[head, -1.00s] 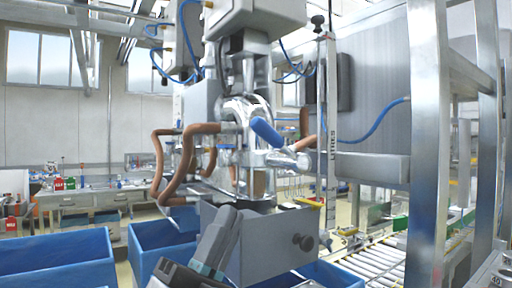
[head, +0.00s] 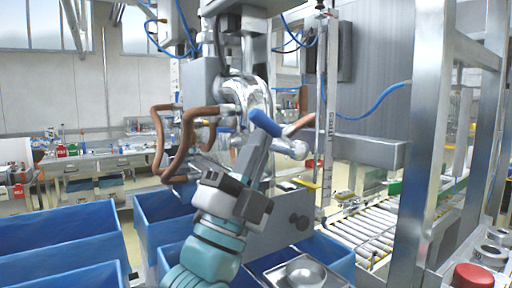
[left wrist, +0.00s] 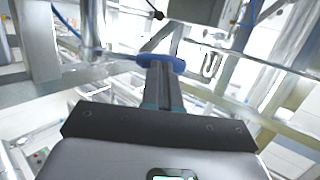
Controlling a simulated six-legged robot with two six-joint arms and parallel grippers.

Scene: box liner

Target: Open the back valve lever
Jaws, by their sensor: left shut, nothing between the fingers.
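A blue valve lever (head: 265,123) slants down to the right on the metal machine and joins a silver valve fitting (head: 293,148). My left gripper (head: 260,146) reaches up from below, its dark fingers shut and empty. Its tips are at or just under the lever and overlap its lower edge, but I cannot tell whether they touch. In the left wrist view, the lever (left wrist: 176,64) crosses right at the fingertips (left wrist: 159,66). Whether this is the back lever is not clear; no other lever is recognisable. My right gripper is not in view.
Brown hoses (head: 160,145) loop left of the valve. A metal post (head: 424,150) rises at the right beside a roller conveyor (head: 365,235). Blue bins (head: 60,235) stand at lower left. A red button (head: 473,275) is at lower right.

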